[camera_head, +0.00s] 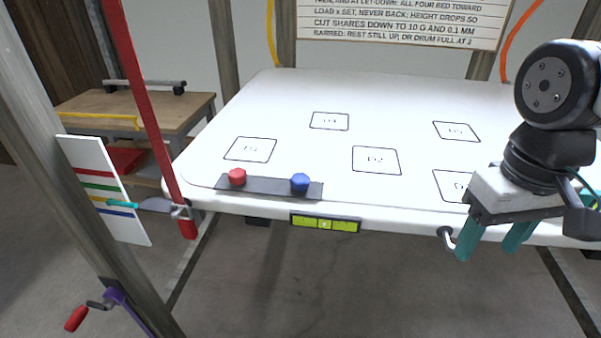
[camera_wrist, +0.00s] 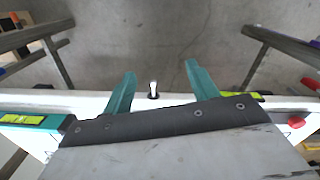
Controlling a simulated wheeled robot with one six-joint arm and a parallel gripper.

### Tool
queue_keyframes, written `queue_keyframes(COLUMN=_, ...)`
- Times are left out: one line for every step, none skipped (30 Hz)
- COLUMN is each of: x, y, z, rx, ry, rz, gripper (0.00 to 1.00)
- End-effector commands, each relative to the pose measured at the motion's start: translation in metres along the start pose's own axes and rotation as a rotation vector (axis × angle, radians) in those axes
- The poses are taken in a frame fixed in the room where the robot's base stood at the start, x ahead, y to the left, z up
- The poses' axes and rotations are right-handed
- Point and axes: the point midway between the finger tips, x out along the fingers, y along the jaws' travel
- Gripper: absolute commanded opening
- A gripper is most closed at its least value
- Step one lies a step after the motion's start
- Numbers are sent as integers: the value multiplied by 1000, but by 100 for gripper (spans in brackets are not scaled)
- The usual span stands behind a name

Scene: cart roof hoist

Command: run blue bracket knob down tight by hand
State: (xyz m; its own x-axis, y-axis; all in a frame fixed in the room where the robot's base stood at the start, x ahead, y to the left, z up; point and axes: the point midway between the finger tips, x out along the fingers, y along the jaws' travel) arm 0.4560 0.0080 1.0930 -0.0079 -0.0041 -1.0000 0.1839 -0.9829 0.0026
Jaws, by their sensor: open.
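The blue knob (camera_head: 300,182) sits on the right end of a dark flat bracket strip (camera_head: 268,188) at the front edge of the white board. A red knob (camera_head: 237,177) sits on the strip's left end. My gripper (camera_head: 490,252) is well to the right of the blue knob, at the board's front edge, with its teal fingers pointing down. In the wrist view my gripper (camera_wrist: 161,76) is open, with no object gripped. A small metal fitting (camera_wrist: 153,90) shows between the fingers there. I cannot make out the blue knob in the wrist view. How tight it is cannot be seen.
The white board (camera_head: 300,95) carries several outlined squares. A green level (camera_head: 325,223) is on its front edge. A red bar (camera_head: 150,110) slants past the left corner, beside a wooden post. A wooden bench (camera_head: 135,110) stands behind left. The space above the knobs is clear.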

Motion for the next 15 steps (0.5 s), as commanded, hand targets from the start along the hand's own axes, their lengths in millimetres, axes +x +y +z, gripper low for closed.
queue_keyframes(x=-2, y=-12, z=-20, rx=-87, ry=-27, rz=0, gripper=59)
queue_keyframes(x=-3, y=-19, z=-32, rx=-144, ry=-37, rz=0, gripper=59)
queue_keyframes(x=-4, y=-29, z=-47, rx=-229, ry=-48, rz=0, gripper=59)
queue_keyframes(x=-5, y=-37, z=-58, rx=-297, ry=-56, rz=-1, gripper=59)
queue_keyframes(x=-6, y=-46, z=-70, rx=-371, ry=-63, rz=-2, gripper=59)
queue_keyframes(x=-6, y=-58, z=-86, rx=-474, ry=-72, rz=-4, gripper=59)
queue_keyframes(x=-6, y=-68, z=-98, rx=-556, ry=-77, rz=-5, gripper=59)
queue_keyframes(x=-5, y=-78, z=-109, rx=-640, ry=-82, rz=-7, gripper=59)
queue_keyframes(x=-4, y=-93, z=-125, rx=-758, ry=-89, rz=-10, gripper=59)
queue_keyframes(x=-3, y=-105, z=-137, rx=-851, ry=-92, rz=-13, gripper=59)
queue_keyframes(x=-2, y=-117, z=-149, rx=-948, ry=-94, rz=-15, gripper=59)
queue_keyframes(x=1, y=-134, z=-164, rx=-1083, ry=-97, rz=-20, gripper=59)
queue_keyframes(x=3, y=-147, z=-176, rx=-1191, ry=-97, rz=-23, gripper=59)
queue_keyframes(x=5, y=-160, z=-187, rx=-1297, ry=-95, rz=-26, gripper=59)
queue_keyframes(x=7, y=-176, z=-200, rx=-1435, ry=-91, rz=-29, gripper=59)
